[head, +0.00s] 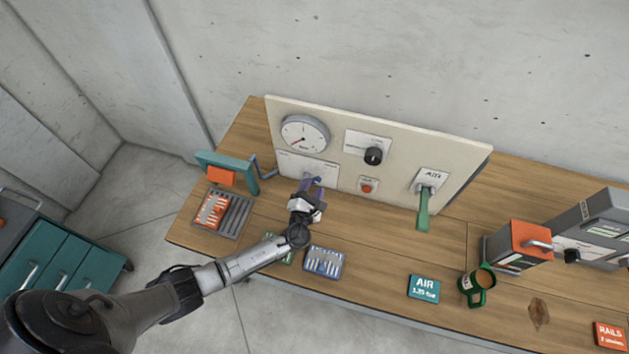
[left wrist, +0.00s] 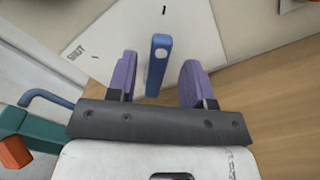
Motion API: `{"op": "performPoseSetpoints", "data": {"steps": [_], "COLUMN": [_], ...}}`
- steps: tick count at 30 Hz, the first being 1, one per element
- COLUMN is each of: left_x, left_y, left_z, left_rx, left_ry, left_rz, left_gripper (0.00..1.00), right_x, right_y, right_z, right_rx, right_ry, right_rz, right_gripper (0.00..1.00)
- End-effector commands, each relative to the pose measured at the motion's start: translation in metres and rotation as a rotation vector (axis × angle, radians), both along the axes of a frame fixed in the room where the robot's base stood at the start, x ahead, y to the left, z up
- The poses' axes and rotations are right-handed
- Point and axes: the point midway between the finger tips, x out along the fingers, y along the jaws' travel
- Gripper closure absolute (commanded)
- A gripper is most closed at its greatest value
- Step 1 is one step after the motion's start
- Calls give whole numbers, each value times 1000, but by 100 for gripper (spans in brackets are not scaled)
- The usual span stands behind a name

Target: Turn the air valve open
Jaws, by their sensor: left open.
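My left gripper (head: 312,188) is at the lower left of the upright panel, in front of a white plate (head: 307,166) under the gauge. In the left wrist view its two purple fingers (left wrist: 158,80) are open. In the head view the gripper mostly hides this lever. A green lever (head: 423,208) hangs down from a plate labelled AIR (head: 432,179) at the panel's right. My right gripper is not in view.
The panel (head: 450,153) also carries a round gauge (head: 305,134), a black knob (head: 373,156) and a red button (head: 367,187). A teal frame with a crank (head: 262,168) and a grey tray (head: 238,218) are left.

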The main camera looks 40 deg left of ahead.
Motion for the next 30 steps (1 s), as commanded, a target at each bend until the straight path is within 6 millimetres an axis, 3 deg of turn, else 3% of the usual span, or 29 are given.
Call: {"op": "performPoseSetpoints", "data": {"steps": [6, 15, 21, 30], "left_x": [-44, -87, -99, -101], "left_y": [-15, -30, -34, -35], "left_z": [-1, -1, -1, 0], "left_rx": [-1, 1, 3, 2], "left_ry": [2, 2, 2, 1], "left_rz": [-1, -1, 1, 0], "left_gripper": [53, 53, 53, 53], "right_x": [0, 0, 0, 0], "right_y": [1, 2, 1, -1], "right_z": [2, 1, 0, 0], "right_rx": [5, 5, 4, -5], "right_ry": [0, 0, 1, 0], "right_rz": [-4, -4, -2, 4], "right_gripper": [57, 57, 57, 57]}}
